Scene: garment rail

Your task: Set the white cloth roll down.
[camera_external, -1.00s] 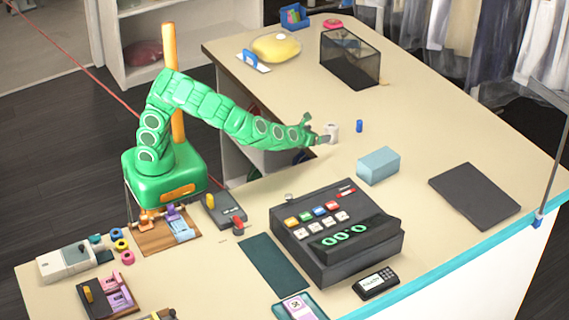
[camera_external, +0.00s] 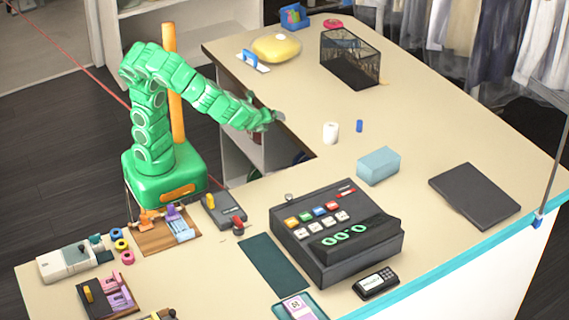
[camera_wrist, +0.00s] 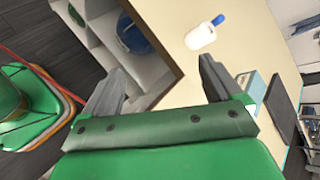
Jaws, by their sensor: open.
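A light blue box (camera_external: 378,166) and a dark cash register (camera_external: 335,235) are nearer. A black mesh basket (camera_external: 350,60) stands behind. The counter around the roll is clear.

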